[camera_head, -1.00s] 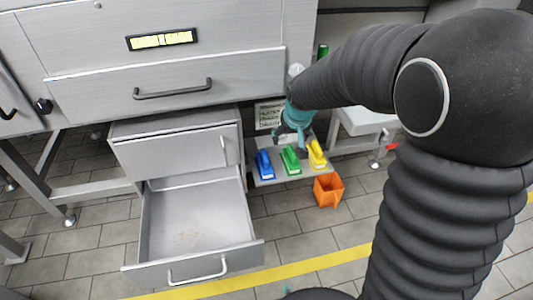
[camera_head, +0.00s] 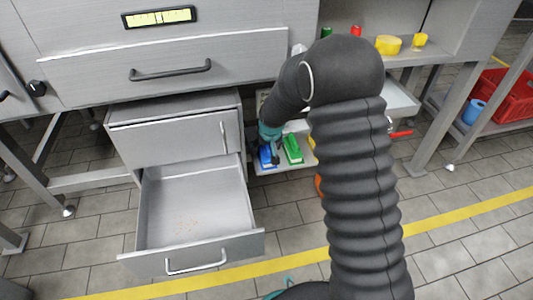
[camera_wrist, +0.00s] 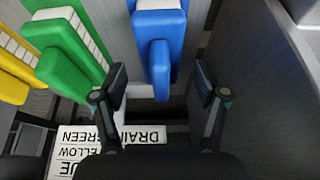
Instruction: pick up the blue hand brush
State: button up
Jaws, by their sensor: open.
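The blue hand brush (camera_head: 267,156) lies on a small grey shelf (camera_head: 265,171) beside the drawer cabinet, left of the green brush (camera_head: 293,149). In the wrist view the blue brush (camera_wrist: 160,45) is at the top middle, its handle pointing down towards my gripper. My gripper (camera_wrist: 163,82) is open, with one finger on each side of the handle's end and gaps visible on both sides. In the head view my gripper (camera_head: 275,147) is small, over the blue brush and partly covering it.
The green brush (camera_wrist: 70,55) and a yellow brush (camera_wrist: 15,75) lie to the left in the wrist view. A dark panel rises close on the right. A label sheet (camera_wrist: 100,145) shows below. The drawer (camera_head: 195,215) stands open.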

jog(key=shift+x, duration=1.3)
jog(key=c, duration=1.3)
jog(key=shift+o, duration=0.2)
jog(key=shift+r, duration=0.15)
notch_tip(320, 180, up, 4)
jog(key=shift+w+f+p, duration=0.1)
jog(key=shift+f+p, duration=0.05)
jog(key=shift+p, duration=0.2)
jog(key=s+d+r+p, duration=0.1)
jog(key=s+d+r, duration=0.4)
jog(key=s, duration=0.5)
notch_tip(320, 180, up, 2)
jog(key=shift+d+r, duration=0.1)
jog(key=shift+d, duration=0.3)
jog(key=shift+s, duration=0.1)
